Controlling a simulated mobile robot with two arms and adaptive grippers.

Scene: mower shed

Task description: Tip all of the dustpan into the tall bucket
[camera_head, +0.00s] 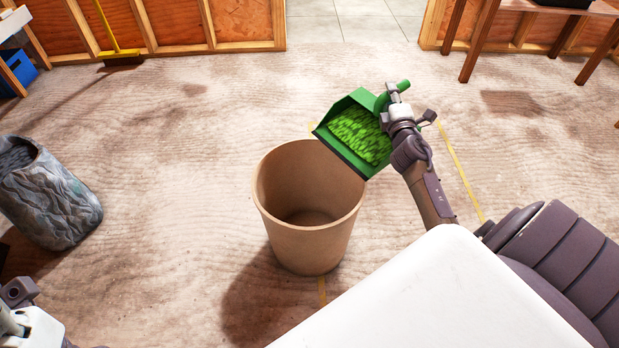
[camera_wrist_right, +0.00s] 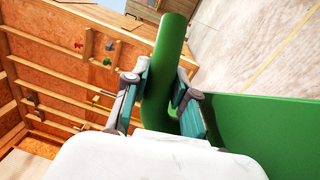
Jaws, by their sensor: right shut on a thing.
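The green dustpan (camera_head: 334,113) is full of bright green clippings (camera_head: 360,137). Its dark front lip is tilted down and lies over the right rim of the bucket. The tall tan bucket (camera_head: 308,242) stands upright on the floor, and the part of its inside that shows looks empty. My right gripper (camera_head: 394,97) is shut on the dustpan's handle. The handle (camera_wrist_right: 166,70) shows between both fingers in the right wrist view. Part of my left gripper (camera_head: 16,300) shows at the lower left edge, and its fingers cannot be made out clearly.
A grey sack (camera_head: 62,205) with dark contents stands on the left. A yellow-handled broom (camera_head: 122,55) leans at the back wall, near a blue bin (camera_head: 18,72). A wooden table (camera_head: 560,12) is at the back right. The floor around the bucket is clear.

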